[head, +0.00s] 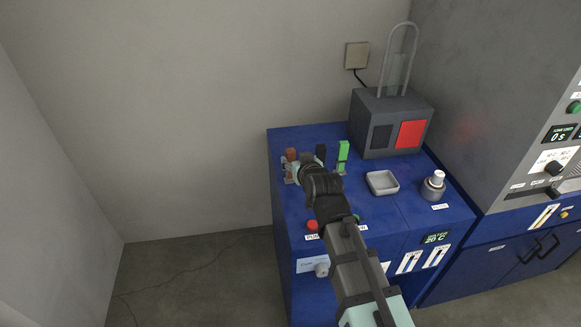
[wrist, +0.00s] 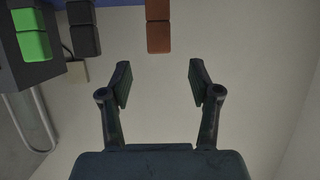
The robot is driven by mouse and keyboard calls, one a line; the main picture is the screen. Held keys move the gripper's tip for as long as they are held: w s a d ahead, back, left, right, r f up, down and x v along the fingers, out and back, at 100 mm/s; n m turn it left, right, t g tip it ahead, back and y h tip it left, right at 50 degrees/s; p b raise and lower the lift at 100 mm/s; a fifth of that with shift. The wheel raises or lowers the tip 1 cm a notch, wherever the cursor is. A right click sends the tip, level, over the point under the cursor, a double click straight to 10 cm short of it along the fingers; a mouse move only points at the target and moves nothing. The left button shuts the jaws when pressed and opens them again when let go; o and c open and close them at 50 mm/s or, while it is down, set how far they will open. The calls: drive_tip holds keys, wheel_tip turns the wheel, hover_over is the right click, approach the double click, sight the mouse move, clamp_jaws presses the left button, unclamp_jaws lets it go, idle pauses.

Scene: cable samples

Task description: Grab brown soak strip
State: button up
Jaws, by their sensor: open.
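The brown strip (head: 291,155) stands at the left end of a row on the blue bench top, partly hidden by my arm in the head view. In the wrist view the brown strip (wrist: 159,27) hangs in from the top edge, beyond the fingertips and roughly in line with the gap between them. My gripper (wrist: 158,80) is open and empty, with clear space between its fingers. In the head view the fingers are hard to make out, and the wrist (head: 308,170) is close by the strip.
A black strip (head: 320,152) and a green strip (head: 343,151) stand to the right of the brown one. A dark box (head: 378,110) with a wire loop stands behind. A grey tray (head: 382,182) and a metal jar (head: 433,188) are on the right.

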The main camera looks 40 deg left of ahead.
sight(291, 155)
drive_tip(key=shift+p+x, duration=1.5)
drive_tip(key=shift+x, duration=2.8)
drive_tip(key=shift+d+f, duration=0.15)
drive_tip(key=shift+f, duration=0.05)
clamp_jaws()
